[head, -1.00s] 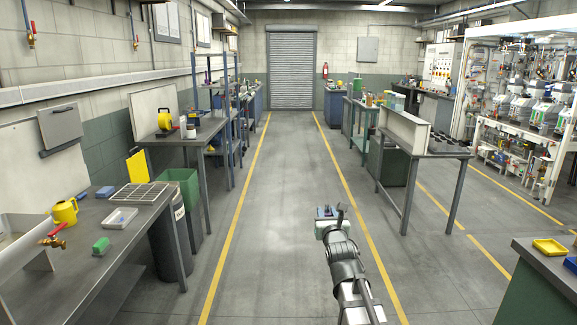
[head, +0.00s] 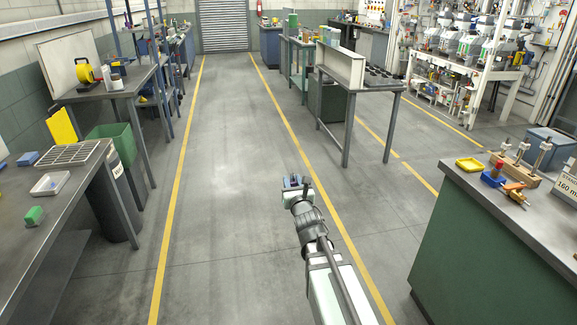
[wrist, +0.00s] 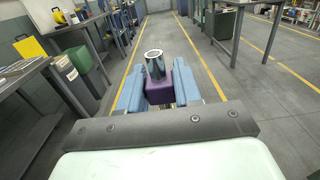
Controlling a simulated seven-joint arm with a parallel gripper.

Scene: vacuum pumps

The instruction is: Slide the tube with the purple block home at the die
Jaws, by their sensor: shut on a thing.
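My gripper (head: 297,184) is over the open floor of the aisle, away from any bench. In the wrist view its two blue fingers are shut on a purple block (wrist: 160,90) from left and right. In the head view the held piece shows only as a small dark purple patch. I cannot make out for certain which thing is the die. A wooden block with metal posts (head: 515,172) stands on the green bench at right.
A dark table (head: 365,80) stands beyond. The left bench (head: 70,215) borders the aisle. The floor between is clear.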

